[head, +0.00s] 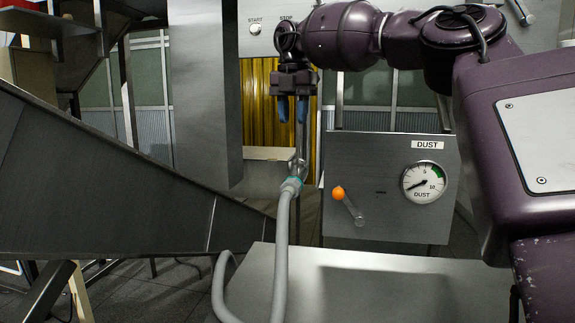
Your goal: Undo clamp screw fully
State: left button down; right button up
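The clamp screw is too small to make out clearly. My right gripper (293,112) points down above the clamp, its two blue fingertips apart with a gap between them. It looks open and empty, and the pipe shows just below and beside the right-hand fingertip. I cannot tell whether they touch. My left gripper is not in view.
A grey DUST panel (385,215) with a dial gauge (424,182) and an orange-knobbed lever (339,193) stands right of the hose. A flat metal top (400,290) lies in front. A large sloped dark panel (100,185) fills the left. START and STOP controls are above.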

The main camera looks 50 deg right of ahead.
aim_at(294, 160)
notch_tip(294, 160, down, 10)
jog(key=shift+f, duration=0.1)
dwell(0.4)
grip_shut()
